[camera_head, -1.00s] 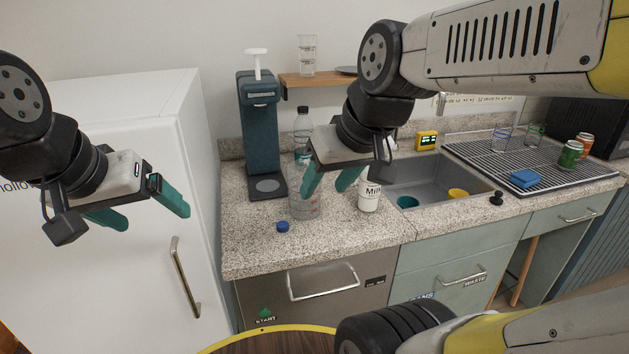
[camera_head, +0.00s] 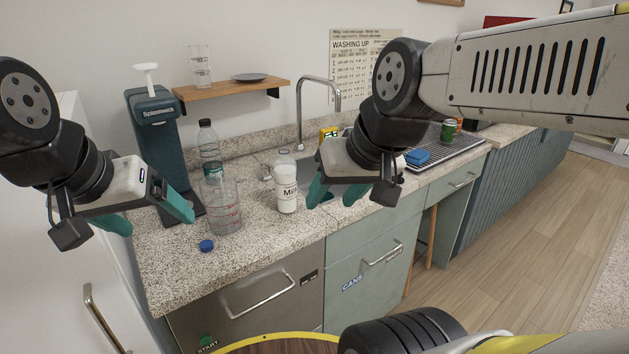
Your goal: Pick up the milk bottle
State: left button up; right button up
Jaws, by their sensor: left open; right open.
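The milk bottle (camera_head: 286,186) is a clear bottle of white milk with a "Milk" label. It stands upright on the speckled counter (camera_head: 262,243), left of the sink. My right gripper (camera_head: 328,199) is open and empty, just right of the bottle, with its teal fingers pointing down. I cannot tell its exact distance from the bottle. My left gripper (camera_head: 158,218) is open and empty at the left, in front of the dispenser's base.
A clear measuring jug (camera_head: 221,207), a blue cap (camera_head: 206,246) and a clear bottle with a dark cap (camera_head: 208,144) stand left of the milk. Behind are a dark soda machine (camera_head: 157,135), a wooden shelf (camera_head: 225,89) and a tall tap (camera_head: 300,105). A blue sponge (camera_head: 417,156) lies at the right.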

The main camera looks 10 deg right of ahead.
aim_at(284, 166)
jog(key=z, duration=0.3)
jog(key=u, duration=0.55)
jog(key=l+u, duration=0.2)
jog(key=u, duration=0.3)
jog(key=l+u, duration=0.2)
jog(key=u, duration=0.3)
jog(key=l+u, duration=0.25)
jog(key=u, duration=0.2)
jog(key=l+u, duration=0.2)
jog(key=u, duration=0.3)
jog(key=k+l+u, duration=0.2)
jog(key=l, duration=0.25)
jog(key=k+l+u, duration=0.25)
jog(key=l, duration=0.15)
jog(key=k+l+u, duration=0.2)
jog(key=k+l, duration=0.4)
jog(key=l, duration=0.1)
